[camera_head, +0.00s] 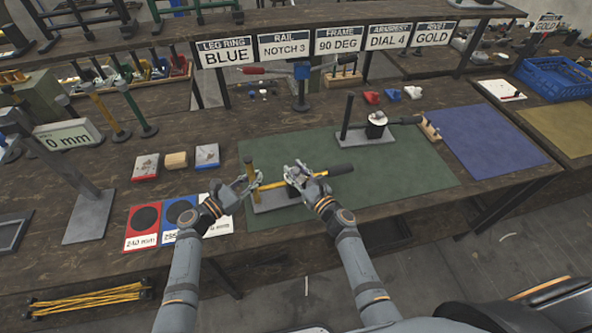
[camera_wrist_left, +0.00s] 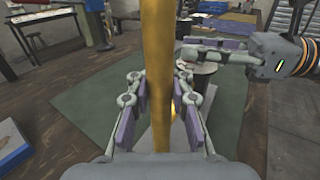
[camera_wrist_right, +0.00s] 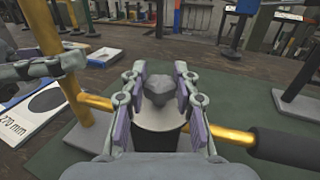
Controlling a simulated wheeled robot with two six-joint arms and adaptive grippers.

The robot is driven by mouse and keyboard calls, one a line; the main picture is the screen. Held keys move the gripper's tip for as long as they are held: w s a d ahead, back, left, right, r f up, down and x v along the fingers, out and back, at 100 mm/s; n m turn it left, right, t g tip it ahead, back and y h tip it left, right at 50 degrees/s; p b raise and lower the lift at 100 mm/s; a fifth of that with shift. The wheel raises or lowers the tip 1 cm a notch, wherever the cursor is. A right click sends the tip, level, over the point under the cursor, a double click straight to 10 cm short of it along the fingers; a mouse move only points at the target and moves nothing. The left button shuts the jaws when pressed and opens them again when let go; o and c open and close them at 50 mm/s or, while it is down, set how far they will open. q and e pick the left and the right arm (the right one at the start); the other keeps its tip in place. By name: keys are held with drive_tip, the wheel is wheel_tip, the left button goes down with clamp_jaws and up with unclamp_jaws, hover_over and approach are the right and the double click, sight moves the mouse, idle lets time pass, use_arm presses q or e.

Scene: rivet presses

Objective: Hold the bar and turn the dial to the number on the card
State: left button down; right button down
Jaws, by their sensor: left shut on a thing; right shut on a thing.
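The armrest unit stands on the green mat, with a grey base plate (camera_head: 275,199), a yellow upright bar (camera_head: 249,168) and a yellow crossbar with a black grip (camera_head: 338,169). My left gripper (camera_head: 247,185) is shut on the upright bar, which fills the middle of the left wrist view (camera_wrist_left: 155,80). My right gripper (camera_head: 299,176) is shut on the dark faceted knob of the dial (camera_wrist_right: 158,90). A pale collar (camera_wrist_right: 156,118) shows below the knob. The dial's numbers cannot be read. The card (camera_head: 388,37) reads "ARMREST DIAL 4".
A similar unit with a black post (camera_head: 347,117) stands behind on the green mat (camera_head: 410,170). Printed size cards (camera_head: 143,222) lie left of my left gripper.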

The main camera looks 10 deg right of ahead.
drive_tip(key=shift+h, duration=0.3)
drive_tip(key=c, duration=1)
unclamp_jaws()
drive_tip(key=v, duration=1.2)
drive_tip(key=shift+f, duration=0.1)
